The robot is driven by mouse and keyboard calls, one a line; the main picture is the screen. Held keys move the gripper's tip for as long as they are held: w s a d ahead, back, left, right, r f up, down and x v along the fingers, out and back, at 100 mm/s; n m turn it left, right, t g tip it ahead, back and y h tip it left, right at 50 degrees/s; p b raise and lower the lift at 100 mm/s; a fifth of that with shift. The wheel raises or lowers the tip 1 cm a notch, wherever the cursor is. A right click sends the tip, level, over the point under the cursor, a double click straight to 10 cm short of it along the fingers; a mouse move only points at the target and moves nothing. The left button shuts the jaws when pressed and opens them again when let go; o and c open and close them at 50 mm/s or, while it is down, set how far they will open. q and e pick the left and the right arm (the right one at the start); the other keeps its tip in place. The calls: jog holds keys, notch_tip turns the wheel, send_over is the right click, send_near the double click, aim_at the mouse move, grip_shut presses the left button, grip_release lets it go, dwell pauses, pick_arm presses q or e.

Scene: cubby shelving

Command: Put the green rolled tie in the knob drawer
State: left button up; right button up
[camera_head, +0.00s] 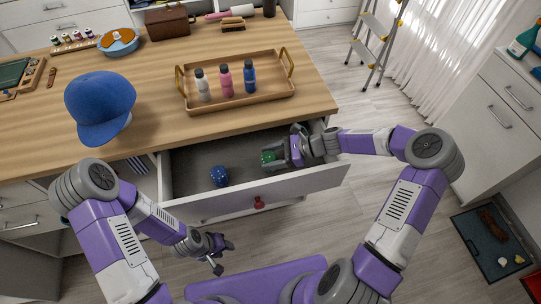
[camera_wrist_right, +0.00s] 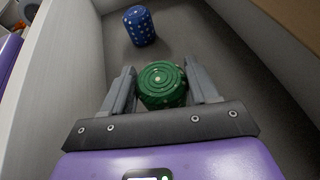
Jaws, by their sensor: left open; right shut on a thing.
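The green rolled tie (camera_wrist_right: 162,84) is between the fingers of my right gripper (camera_wrist_right: 163,90), which is shut on it. In the head view the green rolled tie (camera_head: 268,157) and my right gripper (camera_head: 283,158) are inside the open drawer, near its right end. The drawer front (camera_head: 300,186) has a red knob (camera_head: 259,202). I cannot tell whether the tie touches the drawer floor. My left gripper (camera_head: 224,254) is open and empty, in front of the drawer and below it in the picture.
A blue dotted roll (camera_head: 219,176) lies in the drawer to the left, also seen in the right wrist view (camera_wrist_right: 139,25). Drawer floor between them is clear. On the counter above are a blue cap (camera_head: 100,100) and a wooden tray (camera_head: 270,98) with three bottles.

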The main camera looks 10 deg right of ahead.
jog(key=shift+f, duration=0.3)
jog(key=o, duration=1.1)
jog(key=shift+c, duration=0.2)
jog(key=shift+r, duration=0.2)
jog(key=r+p+v, duration=0.1)
jog(key=p+v, duration=0.2)
jog(key=v, duration=0.9)
jog(key=shift+r, duration=0.1)
